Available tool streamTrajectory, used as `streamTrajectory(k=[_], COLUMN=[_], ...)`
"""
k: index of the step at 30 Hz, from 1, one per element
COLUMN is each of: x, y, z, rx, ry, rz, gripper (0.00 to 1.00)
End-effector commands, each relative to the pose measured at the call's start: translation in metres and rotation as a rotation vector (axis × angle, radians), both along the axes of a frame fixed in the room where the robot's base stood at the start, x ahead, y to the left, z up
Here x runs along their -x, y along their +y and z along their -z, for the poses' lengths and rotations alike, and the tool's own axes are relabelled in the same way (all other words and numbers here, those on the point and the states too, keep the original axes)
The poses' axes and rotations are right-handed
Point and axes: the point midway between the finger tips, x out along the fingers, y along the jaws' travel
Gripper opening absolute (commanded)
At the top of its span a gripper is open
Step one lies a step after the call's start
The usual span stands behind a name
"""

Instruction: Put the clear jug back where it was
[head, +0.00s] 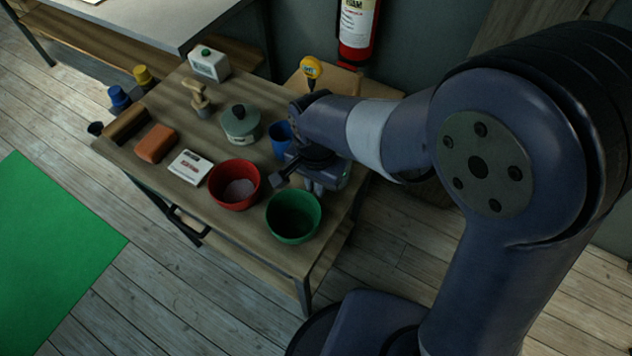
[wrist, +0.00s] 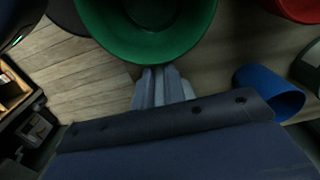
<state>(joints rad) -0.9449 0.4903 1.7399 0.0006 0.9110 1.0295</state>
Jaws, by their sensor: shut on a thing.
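My gripper (head: 317,187) is low over the right part of the table, just behind the green bowl (head: 293,217). In the wrist view the pale grey fingers (wrist: 162,88) are close together and end at the rim of the green bowl (wrist: 95,42).
A red bowl (head: 233,186) with pale content stands left of the green one. A blue cup (head: 281,138) and lidded pot (head: 240,123) stand behind. A white box (head: 209,63), orange block (head: 156,143) and white flat item (head: 190,167) are further left. The table's right edge is close.

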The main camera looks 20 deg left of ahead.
Motion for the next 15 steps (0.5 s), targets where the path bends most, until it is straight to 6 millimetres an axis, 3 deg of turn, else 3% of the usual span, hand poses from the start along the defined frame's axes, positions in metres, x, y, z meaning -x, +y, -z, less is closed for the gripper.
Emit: streamTrajectory(k=[4, 5, 6, 12, 15], x=[-0.0001, -0.0001, 0.0000, 0.0000, 0.0000], y=[0.0002, 0.0001, 0.0001, 0.0000, 0.0000], z=[0.0042, 0.0030, 0.0028, 0.0027, 0.0026], rx=[0.000, 0.000, 0.000, 0.000, 0.000], ry=[0.000, 0.000, 0.000, 0.000, 0.000], rz=[0.000, 0.000, 0.000, 0.000, 0.000], gripper=[0.00, 0.14, 0.17, 0.33, 0.33])
